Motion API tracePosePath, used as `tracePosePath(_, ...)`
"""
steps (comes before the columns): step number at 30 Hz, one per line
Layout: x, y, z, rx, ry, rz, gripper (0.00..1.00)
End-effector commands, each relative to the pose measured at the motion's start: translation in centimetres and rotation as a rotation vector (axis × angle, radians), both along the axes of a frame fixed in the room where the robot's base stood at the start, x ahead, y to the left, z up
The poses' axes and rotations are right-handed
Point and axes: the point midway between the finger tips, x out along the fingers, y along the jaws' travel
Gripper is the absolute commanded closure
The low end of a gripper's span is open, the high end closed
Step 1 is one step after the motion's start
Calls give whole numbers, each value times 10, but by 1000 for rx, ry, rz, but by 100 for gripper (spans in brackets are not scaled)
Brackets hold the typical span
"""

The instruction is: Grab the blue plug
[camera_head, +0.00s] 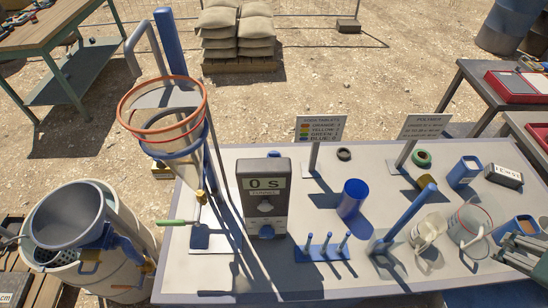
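No single thing is clearly marked as the blue plug. Several upright blue pegs (326,246) stand in a blue base at the front middle of the table. Behind them is a blue cylinder (352,199), upright and apart from the pegs. I cannot tell which of these is the plug. My gripper is not recognisable in this view, and nothing blue is seen held.
A funnel with an orange rim (163,112) hangs on a stand at the left. A timer box (263,195) reading "0 s" stands beside it. Clear jugs (470,224) and a slatted grey object (524,254) are at the right. The pale table (300,275) has bare room in front.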

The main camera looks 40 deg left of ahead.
Motion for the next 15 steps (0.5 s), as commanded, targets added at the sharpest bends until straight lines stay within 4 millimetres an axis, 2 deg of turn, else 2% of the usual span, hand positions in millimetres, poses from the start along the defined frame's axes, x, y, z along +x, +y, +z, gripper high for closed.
tracePosePath(1,0,0,7,0,0,0,48)
tracePosePath(15,28,30,30,50,56,-33,48)
